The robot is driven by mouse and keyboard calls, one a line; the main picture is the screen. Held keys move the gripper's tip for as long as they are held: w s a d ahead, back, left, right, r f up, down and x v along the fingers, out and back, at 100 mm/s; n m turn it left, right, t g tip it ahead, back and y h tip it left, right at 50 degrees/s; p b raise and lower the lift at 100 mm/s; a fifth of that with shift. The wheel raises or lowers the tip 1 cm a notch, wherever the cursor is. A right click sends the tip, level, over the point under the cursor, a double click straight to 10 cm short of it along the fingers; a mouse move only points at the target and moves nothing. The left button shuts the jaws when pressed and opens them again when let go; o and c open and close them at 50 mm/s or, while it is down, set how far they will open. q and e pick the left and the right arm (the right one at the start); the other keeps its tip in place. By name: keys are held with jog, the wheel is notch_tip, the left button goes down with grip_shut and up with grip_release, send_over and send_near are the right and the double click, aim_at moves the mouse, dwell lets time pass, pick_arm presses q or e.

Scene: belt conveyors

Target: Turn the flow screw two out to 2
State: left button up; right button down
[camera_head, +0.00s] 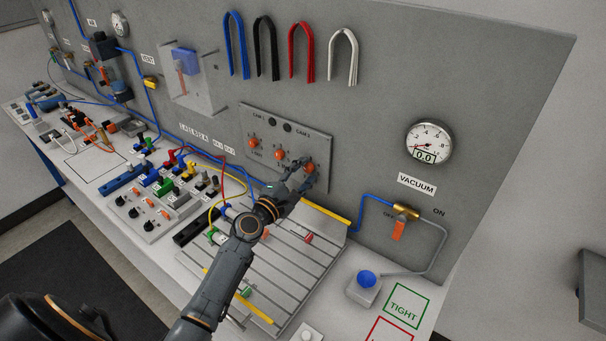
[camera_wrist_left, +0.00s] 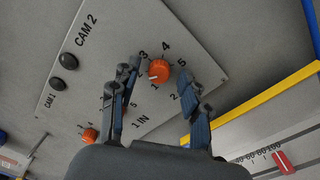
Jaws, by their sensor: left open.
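An orange flow screw (camera_wrist_left: 159,71) sits on the grey panel (camera_wrist_left: 215,75), inside a printed scale of 1 to 5. Its pale mark points toward the left, near the 1. A label beginning with 2 beside it is partly hidden by a finger. In the head view this is the rightmost orange screw (camera_head: 310,167). My left gripper (camera_wrist_left: 158,86) is open, with one finger on each side of this screw; contact cannot be told. A second orange screw (camera_wrist_left: 90,135) is lower left in the wrist view. My right gripper is not in view.
Black CAM 1 (camera_wrist_left: 57,84) and CAM 2 (camera_wrist_left: 69,61) buttons sit on the panel. A slotted plate (camera_head: 285,255) with yellow rails lies below it. A vacuum gauge (camera_head: 429,142) and orange-handled valve (camera_head: 399,230) are to the right. Coloured hoses hang above.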

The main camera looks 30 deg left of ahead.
pick_arm(q)
jog(key=shift+s, duration=0.1)
jog(key=s+a, duration=0.1)
jog(key=s, duration=1)
jog(key=shift+s+a+f, duration=0.2)
jog(key=shift+s, duration=0.2)
jog(key=shift+f, duration=0.1)
